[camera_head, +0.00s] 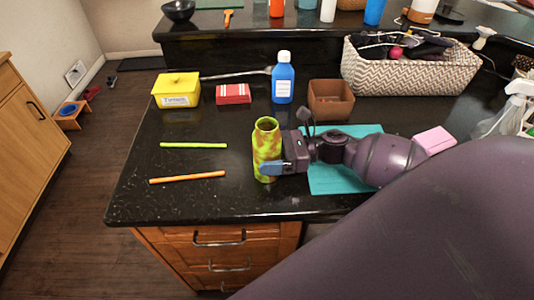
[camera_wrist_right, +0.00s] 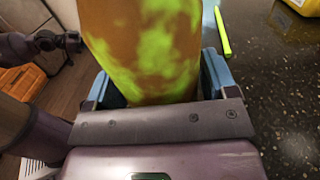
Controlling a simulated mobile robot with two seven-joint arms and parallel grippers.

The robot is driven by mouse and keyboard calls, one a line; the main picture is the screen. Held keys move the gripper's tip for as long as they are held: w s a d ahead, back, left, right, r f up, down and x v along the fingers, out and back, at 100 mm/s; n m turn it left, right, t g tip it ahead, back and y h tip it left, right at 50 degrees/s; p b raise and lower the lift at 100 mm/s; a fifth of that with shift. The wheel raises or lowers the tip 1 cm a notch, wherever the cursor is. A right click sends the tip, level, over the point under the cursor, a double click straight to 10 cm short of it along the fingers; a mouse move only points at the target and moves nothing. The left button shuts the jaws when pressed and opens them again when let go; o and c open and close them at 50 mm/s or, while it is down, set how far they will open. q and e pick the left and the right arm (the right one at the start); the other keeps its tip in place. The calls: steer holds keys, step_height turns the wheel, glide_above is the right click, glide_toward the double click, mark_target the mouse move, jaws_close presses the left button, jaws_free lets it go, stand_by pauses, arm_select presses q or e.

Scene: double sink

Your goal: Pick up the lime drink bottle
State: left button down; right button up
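The lime drink bottle (camera_head: 266,138), mottled yellow-green and orange-brown, stands upright on the dark counter near its front edge. My right gripper (camera_head: 272,167) reaches it from the right, with a blue finger in front of its lower part. In the right wrist view the bottle (camera_wrist_right: 145,45) fills the space between the two blue fingers (camera_wrist_right: 160,90), one on each side. Whether both fingers press on it cannot be told. My left gripper does not show in the head view.
A green straw (camera_head: 193,145) and an orange straw (camera_head: 187,177) lie left of the bottle. A teal mat (camera_head: 325,180) lies under my right arm. Behind stand a yellow tub (camera_head: 176,90), a red box (camera_head: 233,94), a blue bottle (camera_head: 283,78) and a brown container (camera_head: 330,100).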

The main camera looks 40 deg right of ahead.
steer(key=c, duration=0.7)
